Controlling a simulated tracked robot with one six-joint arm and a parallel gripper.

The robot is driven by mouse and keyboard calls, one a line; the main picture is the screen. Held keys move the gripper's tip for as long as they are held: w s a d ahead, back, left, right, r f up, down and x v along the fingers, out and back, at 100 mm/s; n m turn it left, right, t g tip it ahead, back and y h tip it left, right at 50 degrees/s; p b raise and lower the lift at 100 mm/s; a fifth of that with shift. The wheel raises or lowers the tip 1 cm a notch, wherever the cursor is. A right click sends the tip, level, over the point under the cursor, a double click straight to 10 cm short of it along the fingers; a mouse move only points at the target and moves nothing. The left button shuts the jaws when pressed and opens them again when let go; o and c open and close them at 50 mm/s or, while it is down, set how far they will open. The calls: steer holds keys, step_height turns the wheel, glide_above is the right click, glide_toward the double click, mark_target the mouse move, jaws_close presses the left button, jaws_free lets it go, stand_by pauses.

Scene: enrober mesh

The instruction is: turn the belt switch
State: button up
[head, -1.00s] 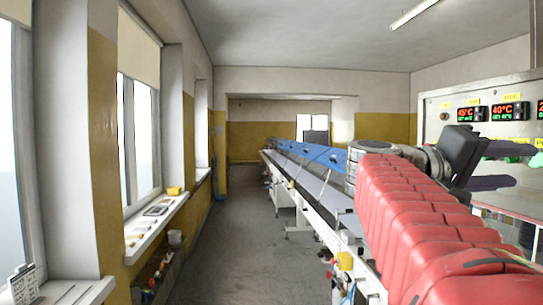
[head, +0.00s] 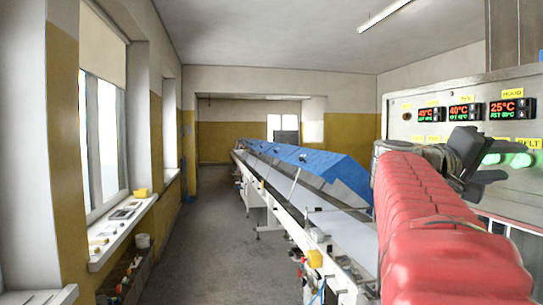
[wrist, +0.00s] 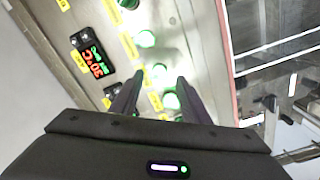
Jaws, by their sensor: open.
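The control panel (head: 455,93) is on the right in the head view, with green round knobs or lamps (head: 521,160) low on it. A yellow label (head: 528,143) reading BELT sits at the right edge; I cannot tell which green part is its switch. My gripper (head: 492,165) is in front of the panel, its fingers partly hidden by its dark body. In the wrist view my gripper (wrist: 158,88) is open and empty, its fingers pointing at the panel. A lit green round part (wrist: 161,72) shows between the fingers, and another (wrist: 171,100) lies just below it.
Red digital temperature displays (head: 460,111) sit along the panel's upper part. A long conveyor (head: 330,228) with blue covers (head: 305,163) runs into the distance at the middle. The grey floor (head: 205,245) to its left is clear, beside the window sill (head: 115,235).

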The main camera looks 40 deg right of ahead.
mark_target(520, 161)
steer(key=shift+x, duration=1.4)
steer(key=shift+c, duration=0.5)
steer(key=c, duration=1)
